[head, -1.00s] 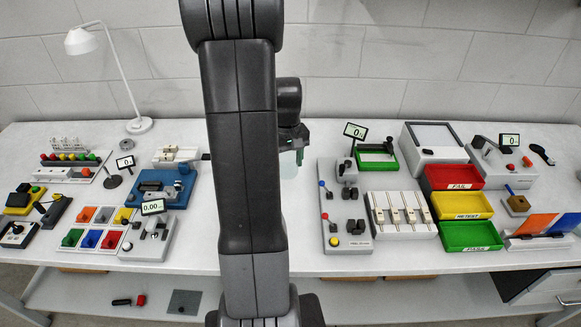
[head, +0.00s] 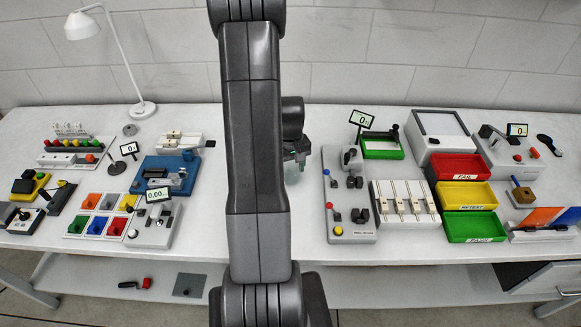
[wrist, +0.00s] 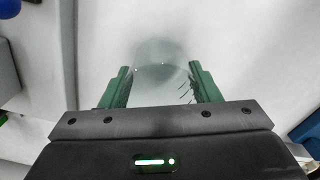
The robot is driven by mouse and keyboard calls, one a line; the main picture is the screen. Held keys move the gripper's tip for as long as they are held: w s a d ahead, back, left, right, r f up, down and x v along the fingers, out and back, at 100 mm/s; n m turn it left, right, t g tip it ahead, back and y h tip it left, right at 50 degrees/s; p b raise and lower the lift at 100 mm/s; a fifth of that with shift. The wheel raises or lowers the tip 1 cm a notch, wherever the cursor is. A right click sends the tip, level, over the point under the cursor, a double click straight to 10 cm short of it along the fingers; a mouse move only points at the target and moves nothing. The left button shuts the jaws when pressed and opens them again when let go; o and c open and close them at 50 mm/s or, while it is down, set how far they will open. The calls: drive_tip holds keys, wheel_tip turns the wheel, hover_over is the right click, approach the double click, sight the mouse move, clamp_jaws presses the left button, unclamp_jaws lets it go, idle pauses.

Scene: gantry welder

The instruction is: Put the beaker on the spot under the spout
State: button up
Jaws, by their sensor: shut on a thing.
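My gripper (wrist: 160,88) is shut on a clear, see-through beaker (wrist: 160,60), which sits between the green fingers in the wrist view. In the head view my gripper (head: 298,152) is just right of my arm, pointing down, with the pale beaker (head: 292,172) faint below it and partly hidden by my arm. The beaker appears over the white table, left of a grey panel (head: 350,237) with buttons and switches. I cannot make out a spout or a marked spot for certain; my arm hides the middle of the table.
On the right stand red, yellow and green trays (head: 475,228) and a row of white switches (head: 405,203). On the left are a blue device (head: 163,177), a grey scale-like unit (head: 152,228) with a display, coloured bins (head: 97,225) and a white lamp (head: 142,108).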

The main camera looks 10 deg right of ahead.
drive_tip(key=shift+f, duration=0.2)
drive_tip(key=shift+f, duration=0.15)
drive_tip(key=o, duration=1)
drive_tip(key=shift+r, duration=0.2)
